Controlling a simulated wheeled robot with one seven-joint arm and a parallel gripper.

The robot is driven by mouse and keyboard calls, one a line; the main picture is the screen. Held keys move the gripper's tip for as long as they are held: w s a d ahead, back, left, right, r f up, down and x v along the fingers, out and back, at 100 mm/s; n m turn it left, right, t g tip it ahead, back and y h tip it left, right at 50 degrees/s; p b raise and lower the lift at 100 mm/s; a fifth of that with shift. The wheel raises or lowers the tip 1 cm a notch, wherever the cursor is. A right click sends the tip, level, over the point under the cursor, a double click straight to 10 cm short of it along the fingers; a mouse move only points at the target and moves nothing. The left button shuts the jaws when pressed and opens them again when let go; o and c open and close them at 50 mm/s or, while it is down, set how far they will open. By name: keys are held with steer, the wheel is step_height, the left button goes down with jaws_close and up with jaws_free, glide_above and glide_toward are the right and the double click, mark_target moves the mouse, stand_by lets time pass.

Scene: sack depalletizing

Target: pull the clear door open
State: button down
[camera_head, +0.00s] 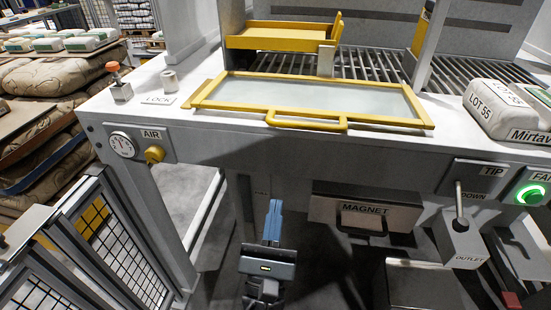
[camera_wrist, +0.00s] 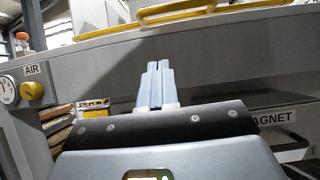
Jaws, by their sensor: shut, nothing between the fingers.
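The clear door is a see-through panel (camera_head: 310,97) in a yellow frame, set in the top of the grey station, close to flat in the head view. Its yellow bar handle (camera_head: 306,126) runs along the front edge. The wrist view shows the handle (camera_wrist: 178,14) at the top edge. My gripper (camera_head: 274,207) is below and in front of the handle, apart from it, before the station's front. Its blue-grey fingers are together and empty; they point up toward the station in the wrist view (camera_wrist: 157,68).
A MAGNET drawer (camera_head: 365,210) is right of my gripper, with a TIP lever (camera_head: 459,205) farther right. An AIR gauge (camera_head: 122,145) and yellow knob (camera_head: 154,154) are at left. A sack (camera_head: 504,108) lies at right. A mesh fence (camera_head: 100,245) stands lower left.

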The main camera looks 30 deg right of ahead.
steer(key=p+x, duration=0.1)
steer(key=x, duration=0.3)
steer(key=r+p+x, duration=0.1)
steer(key=x, duration=0.3)
steer(key=s+r+p+x, duration=0.1)
steer(key=x, duration=0.3)
steer(key=shift+a+p, duration=0.35)
steer(key=shift+w+r, duration=0.1)
steer(key=shift+r, duration=0.25)
steer(key=shift+w, duration=0.1)
